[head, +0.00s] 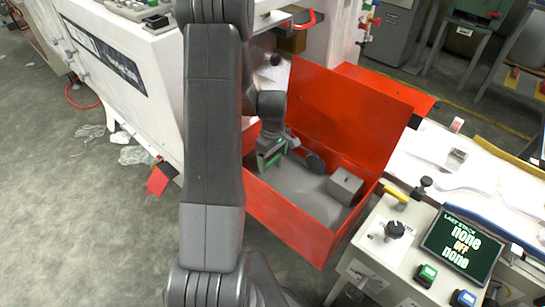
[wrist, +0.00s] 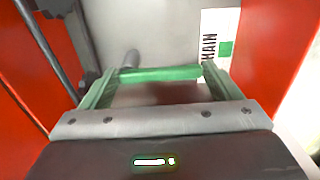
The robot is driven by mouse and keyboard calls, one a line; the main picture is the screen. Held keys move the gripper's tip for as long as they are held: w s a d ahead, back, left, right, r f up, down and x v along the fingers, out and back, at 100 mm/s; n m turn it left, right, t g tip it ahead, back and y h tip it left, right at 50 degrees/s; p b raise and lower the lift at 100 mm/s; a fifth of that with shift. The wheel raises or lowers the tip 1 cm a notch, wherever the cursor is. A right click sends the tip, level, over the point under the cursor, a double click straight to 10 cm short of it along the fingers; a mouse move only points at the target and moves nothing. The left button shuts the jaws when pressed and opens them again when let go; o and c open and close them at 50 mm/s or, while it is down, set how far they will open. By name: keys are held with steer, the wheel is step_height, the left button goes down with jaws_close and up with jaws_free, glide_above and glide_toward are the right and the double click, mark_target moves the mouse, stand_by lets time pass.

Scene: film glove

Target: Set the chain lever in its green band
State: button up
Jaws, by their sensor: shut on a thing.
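My gripper (head: 270,152) reaches down into the open red box in the head view. In the wrist view its green-edged fingers (wrist: 160,76) stand at left and right, with a green bar across between their tips. A grey rounded handle (wrist: 130,59), which looks like the chain lever, rises at the left end of this bar. The gripper is shut on it, though the contact is partly hidden. A white label (wrist: 212,48) reading "HAIN", its first letter hidden, carries a green square just right of the gripper. I cannot tell the lever's position against a green band.
Red walls (wrist: 275,45) stand close on both sides of the gripper. The red box (head: 300,225) also holds a grey block (head: 345,185) and a dark round part (head: 315,163). A control panel with a screen (head: 462,245) stands at the right.

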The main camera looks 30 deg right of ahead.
mark_target(273, 160)
stand_by(0.3)
steer(key=o, duration=1.3)
steer(key=shift+c, duration=0.2)
step_height(273, 160, up, 14)
steer(key=shift+p, duration=0.3)
steer(key=shift+f, duration=0.1)
step_height(273, 160, down, 14)
steer(key=shift+r+b, duration=0.1)
steer(key=shift+b, duration=0.2)
steer(key=shift+r, duration=0.1)
